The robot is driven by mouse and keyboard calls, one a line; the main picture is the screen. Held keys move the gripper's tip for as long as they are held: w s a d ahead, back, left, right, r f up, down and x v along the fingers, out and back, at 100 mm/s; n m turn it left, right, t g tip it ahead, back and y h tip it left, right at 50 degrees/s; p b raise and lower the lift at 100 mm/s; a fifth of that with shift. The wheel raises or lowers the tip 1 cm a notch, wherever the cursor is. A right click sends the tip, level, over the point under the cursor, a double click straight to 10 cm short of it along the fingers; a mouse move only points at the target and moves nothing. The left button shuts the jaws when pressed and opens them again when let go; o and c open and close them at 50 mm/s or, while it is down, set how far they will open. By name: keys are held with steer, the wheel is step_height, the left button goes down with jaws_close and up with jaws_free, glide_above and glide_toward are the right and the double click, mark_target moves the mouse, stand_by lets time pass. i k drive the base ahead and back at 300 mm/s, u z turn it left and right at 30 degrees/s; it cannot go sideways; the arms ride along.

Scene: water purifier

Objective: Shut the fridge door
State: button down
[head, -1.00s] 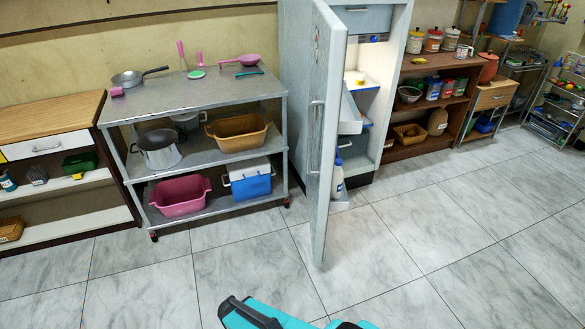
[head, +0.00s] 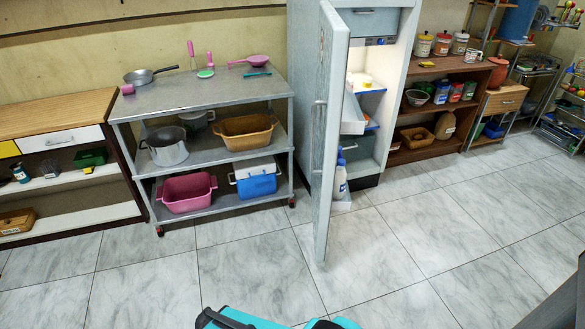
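The fridge door (head: 330,130) stands wide open in the head view, seen nearly edge-on and swung out toward me. A long handle (head: 316,150) runs down its left face. The fridge body (head: 303,90) stands behind it against the wall. My gripper is not in view; only teal and black parts of mine show at the bottom edge, well apart from the door.
A grey metal cart (head: 208,98) with pots and tubs stands left of the door. A brown shelf (head: 430,130) with jars stands right of the fridge. The tiled floor (head: 420,240) is clear in front. A dark grey shape (head: 555,300) fills the lower right corner.

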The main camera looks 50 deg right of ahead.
mark_target(335, 111)
steer(key=z, duration=0.05)
steer(key=i, duration=1)
steer(key=u, duration=0.1)
steer(key=k, duration=0.9)
steer(key=z, duration=0.15)
steer(key=i, duration=0.8)
steer(key=u, duration=0.05)
